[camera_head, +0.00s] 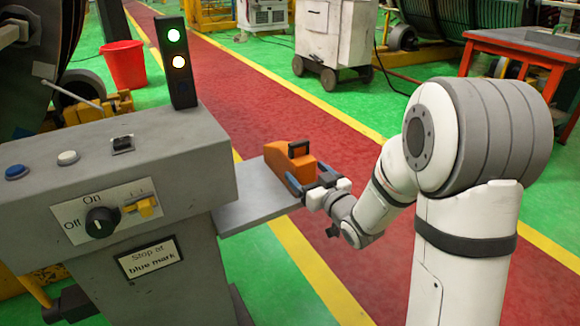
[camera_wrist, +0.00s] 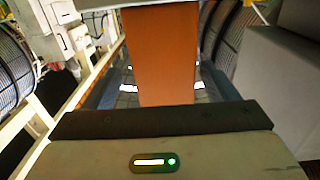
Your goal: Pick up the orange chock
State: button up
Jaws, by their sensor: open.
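The orange chock (camera_head: 285,164) is a wedge with a dark handle on top. It sits on a grey shelf (camera_head: 252,198) at the side of the control console. My gripper (camera_head: 307,184) is at the right end of the chock, with its dark blue fingers apart. In the wrist view the chock (camera_wrist: 160,55) fills the middle as an orange block, and the fingers (camera_wrist: 158,88) show on either side of it. Whether the fingers touch the chock cannot be told. The chock's lower part is partly hidden by the near finger in the head view.
The grey console (camera_head: 180,190) with a knob, buttons and a light post (camera_head: 175,62) stands left of the shelf. A red bucket (camera_head: 123,65) stands behind it. A white cabinet (camera_head: 333,35) and a red table (camera_head: 510,48) stand at the back. The red walkway beyond the shelf is clear.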

aim_at(287, 155)
jog(key=b+x, duration=0.1)
jog(key=x, duration=0.4)
jog(key=shift+a, duration=0.2)
jog(key=shift+c, duration=0.4)
jog(key=c, duration=1.1)
